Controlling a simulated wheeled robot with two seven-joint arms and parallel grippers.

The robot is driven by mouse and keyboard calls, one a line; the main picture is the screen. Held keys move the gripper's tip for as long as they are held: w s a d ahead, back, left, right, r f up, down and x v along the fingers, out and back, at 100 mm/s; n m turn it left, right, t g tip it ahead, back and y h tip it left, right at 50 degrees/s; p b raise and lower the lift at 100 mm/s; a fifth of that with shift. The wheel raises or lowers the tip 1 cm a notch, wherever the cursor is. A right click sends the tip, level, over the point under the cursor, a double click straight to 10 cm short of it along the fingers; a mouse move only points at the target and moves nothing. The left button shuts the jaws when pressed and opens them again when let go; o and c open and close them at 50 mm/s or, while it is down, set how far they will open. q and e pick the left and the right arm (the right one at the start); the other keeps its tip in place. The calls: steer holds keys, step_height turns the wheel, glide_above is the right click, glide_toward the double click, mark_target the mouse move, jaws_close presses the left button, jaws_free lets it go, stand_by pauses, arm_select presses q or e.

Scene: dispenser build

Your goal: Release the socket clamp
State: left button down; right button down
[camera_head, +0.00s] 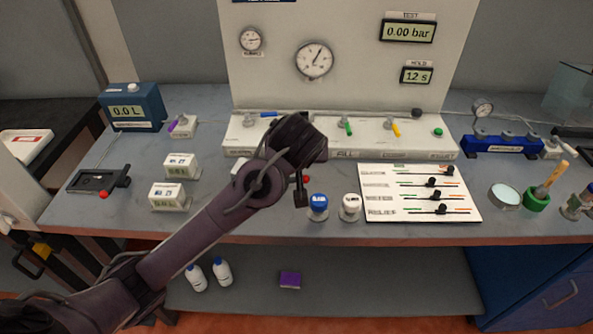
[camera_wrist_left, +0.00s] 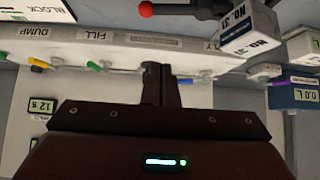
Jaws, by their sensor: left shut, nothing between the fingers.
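A clamp lever with a red ball end (camera_head: 306,179) shows just beside my left gripper, and most of the clamp is hidden behind my arm in the head view. In the left wrist view its red ball (camera_wrist_left: 146,9) is at the top edge, with a black bar running right towards a white-labelled block marked NO. 31 (camera_wrist_left: 248,28). I cannot tell whether the clamp is closed. My left gripper (camera_head: 300,200) points down over the bench, shut and empty. Its closed fingers (camera_wrist_left: 161,85) also show in the wrist view, apart from the red ball. My right gripper is not in view.
A second black fixture with a red ball (camera_head: 92,180) lies at the left, near two labelled blocks (camera_head: 182,165) (camera_head: 170,196).

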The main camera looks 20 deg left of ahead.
arm_select(q)
steer(key=p+x, duration=0.2)
steer(key=x, duration=0.8)
steer(key=shift+f, duration=0.15)
steer(key=s, duration=0.1)
steer(key=s+d+p, duration=0.1)
steer(key=s, duration=0.1)
steer(key=shift+s+f, duration=0.1)
steer(key=shift+s+d+f+p, duration=0.1)
steer(key=shift+s+p, duration=0.2)
steer(key=shift+f, duration=0.1)
